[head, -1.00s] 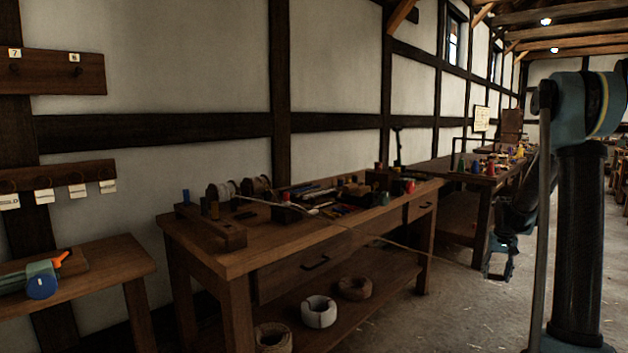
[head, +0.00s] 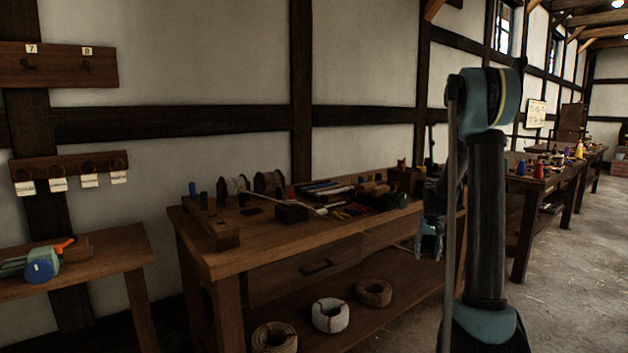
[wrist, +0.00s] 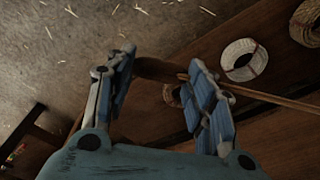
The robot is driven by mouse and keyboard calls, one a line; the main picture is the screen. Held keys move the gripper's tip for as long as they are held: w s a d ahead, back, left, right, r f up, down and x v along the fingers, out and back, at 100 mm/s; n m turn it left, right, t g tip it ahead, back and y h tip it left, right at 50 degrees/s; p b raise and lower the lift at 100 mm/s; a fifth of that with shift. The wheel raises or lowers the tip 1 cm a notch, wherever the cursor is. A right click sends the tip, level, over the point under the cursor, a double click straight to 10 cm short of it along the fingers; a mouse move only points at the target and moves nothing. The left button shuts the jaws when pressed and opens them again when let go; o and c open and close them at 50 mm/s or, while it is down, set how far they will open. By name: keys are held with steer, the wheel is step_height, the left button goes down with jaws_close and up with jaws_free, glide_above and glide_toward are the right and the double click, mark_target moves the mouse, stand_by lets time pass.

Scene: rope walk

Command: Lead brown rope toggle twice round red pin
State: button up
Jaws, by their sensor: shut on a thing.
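My gripper (wrist: 160,88) is shut on the brown toggle (wrist: 158,69), which lies crosswise between the fingers in the wrist view. The rope (wrist: 265,97) runs from the toggle to the right, across the wood. In the head view my gripper (head: 431,242) is low at the bench's right front, partly hidden behind my own arm. The rope (head: 305,207) shows over the bench top near the spools (head: 237,184). A small red upright piece (head: 291,192) stands at the bench's back, and a red piece (head: 539,170) stands on the farther bench. I cannot tell which is the red pin.
The near bench (head: 222,262) holds tools and a peg block (head: 218,236). Rope coils (head: 330,315) lie on its lower shelf. A side table (head: 120,262) stands at left. Open floor (head: 590,270) lies at right.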

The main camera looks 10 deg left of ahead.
steer(key=shift+a, duration=0.25)
